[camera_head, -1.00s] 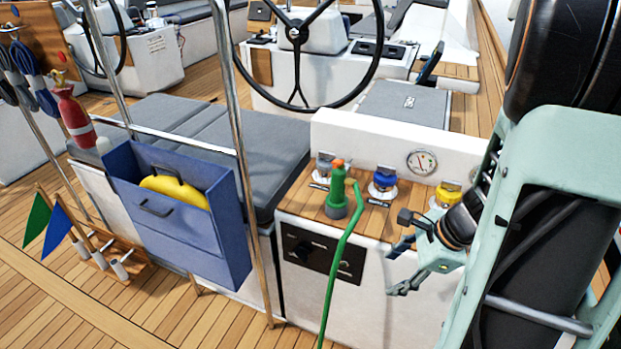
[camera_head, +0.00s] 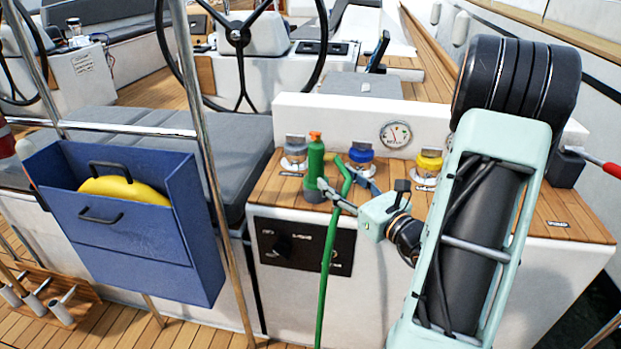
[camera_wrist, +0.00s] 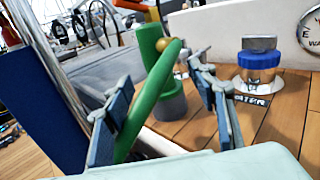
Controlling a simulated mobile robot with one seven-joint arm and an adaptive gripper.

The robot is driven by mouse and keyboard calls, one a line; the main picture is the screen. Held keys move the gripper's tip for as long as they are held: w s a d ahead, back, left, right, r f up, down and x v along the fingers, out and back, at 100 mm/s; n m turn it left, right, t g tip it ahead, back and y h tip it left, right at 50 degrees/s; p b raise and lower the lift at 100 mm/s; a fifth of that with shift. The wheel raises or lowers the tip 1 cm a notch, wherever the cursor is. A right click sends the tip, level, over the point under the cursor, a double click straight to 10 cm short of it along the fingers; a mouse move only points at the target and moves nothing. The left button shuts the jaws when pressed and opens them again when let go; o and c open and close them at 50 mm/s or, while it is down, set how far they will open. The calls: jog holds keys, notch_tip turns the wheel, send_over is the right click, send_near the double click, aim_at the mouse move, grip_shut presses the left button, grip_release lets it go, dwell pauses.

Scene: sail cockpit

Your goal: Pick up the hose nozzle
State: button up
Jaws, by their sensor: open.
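The hose nozzle (camera_head: 315,160) is green with an orange tip and a grey collar. It stands upright on the wooden console top. Its green hose (camera_head: 328,255) rises beside it and hangs over the console's front. My gripper (camera_head: 344,183) is open, just right of the nozzle at about its lower height. In the wrist view the nozzle (camera_wrist: 150,45) appears in the gap between my open fingers (camera_wrist: 160,85), and the hose (camera_wrist: 148,105) crosses that gap in front of it. I cannot tell whether a finger touches the hose or nozzle.
A raised white panel with a gauge (camera_head: 396,134) is behind. A steel post (camera_head: 212,150) and a blue box (camera_head: 130,235) are to the left.

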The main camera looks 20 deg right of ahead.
aim_at(321, 170)
jog(key=w, duration=0.2)
jog(key=w+a, duration=0.1)
jog(key=w, duration=0.2)
jog(key=w+a+b, duration=0.1)
jog(key=w, duration=0.3)
jog(key=shift+a+f+b, duration=0.15)
jog(key=shift+f+b, duration=0.15)
jog(key=shift+b, duration=0.05)
jog(key=shift+c, duration=0.3)
jog(key=shift+r, duration=0.1)
grip_shut()
